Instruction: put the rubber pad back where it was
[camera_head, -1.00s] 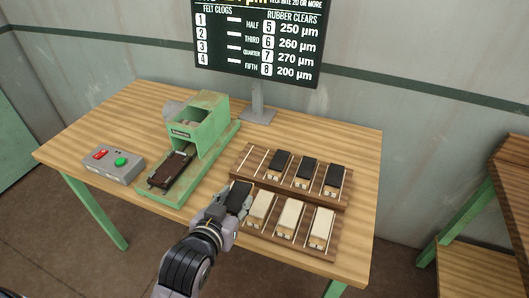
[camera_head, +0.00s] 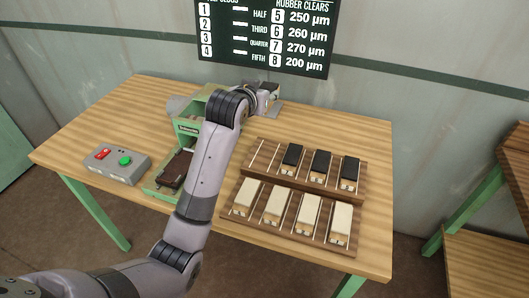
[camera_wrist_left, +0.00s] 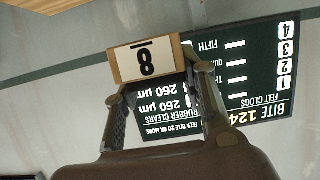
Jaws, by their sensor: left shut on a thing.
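My left gripper (camera_head: 264,92) is at the back of the table, beside the machine and in front of the sign stand. In the left wrist view it is shut on a block (camera_wrist_left: 146,60) with a pale end plate marked 8. The held pad is not clear in the head view. The back rack (camera_head: 258,172) holds three black pads (camera_head: 320,164) and has an empty slot (camera_head: 266,155) at its left end. The front rack (camera_head: 262,228) holds several cream felt pads (camera_head: 308,214). My right gripper is not in view.
The green machine (camera_head: 187,127) stands left of the racks, partly hidden by my left arm. A grey control box (camera_head: 116,163) with red and green buttons is at the left. The sign (camera_head: 265,35) rises behind. The table's right back area is clear.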

